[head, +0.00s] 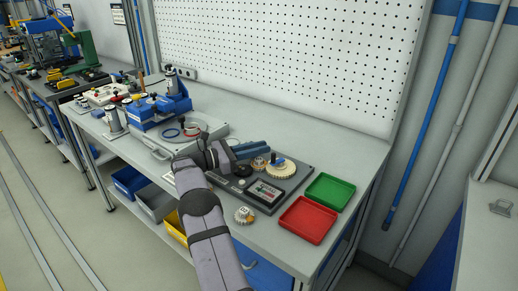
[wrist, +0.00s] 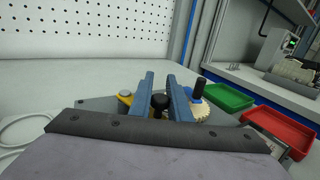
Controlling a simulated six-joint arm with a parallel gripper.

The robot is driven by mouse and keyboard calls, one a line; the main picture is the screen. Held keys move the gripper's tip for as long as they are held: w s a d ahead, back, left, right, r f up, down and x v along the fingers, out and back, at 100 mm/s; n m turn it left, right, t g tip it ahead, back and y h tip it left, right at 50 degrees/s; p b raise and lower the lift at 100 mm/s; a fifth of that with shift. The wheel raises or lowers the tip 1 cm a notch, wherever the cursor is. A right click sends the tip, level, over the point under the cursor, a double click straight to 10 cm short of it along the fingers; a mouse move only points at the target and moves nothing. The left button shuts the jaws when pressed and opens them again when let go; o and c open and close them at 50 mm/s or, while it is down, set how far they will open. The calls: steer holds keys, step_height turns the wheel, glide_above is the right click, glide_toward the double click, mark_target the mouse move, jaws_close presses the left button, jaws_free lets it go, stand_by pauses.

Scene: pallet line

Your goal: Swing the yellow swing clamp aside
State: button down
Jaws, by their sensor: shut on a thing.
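The yellow swing clamp (wrist: 124,97) shows in the wrist view as a small yellow end with a grey round cap, just left of my fingers. A black ball knob (wrist: 160,101) sits between my two blue fingers, and my gripper (wrist: 161,84) is shut on it. The rest of the clamp is hidden behind my fingers and gripper body. In the head view my gripper (head: 262,149) reaches low over the back of the dark fixture plate (head: 304,174). The clamp is too small and covered to make out there.
A cream gear (head: 282,170) with a blue part and black handle (wrist: 199,89) stands right beside my fingers. A green tray (head: 330,191) and a red tray (head: 307,220) lie to the right. A gauge box (head: 265,192) and a small gear (head: 244,215) are nearer. The bench behind is clear.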

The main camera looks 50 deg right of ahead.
steer(key=c, duration=1.7)
jaws_free()
steer(key=shift+o, duration=0.2)
steer(key=shift+a, duration=0.1)
steer(key=b+v, duration=0.1)
steer(key=v, duration=0.6)
steer(key=shift+c, duration=0.7)
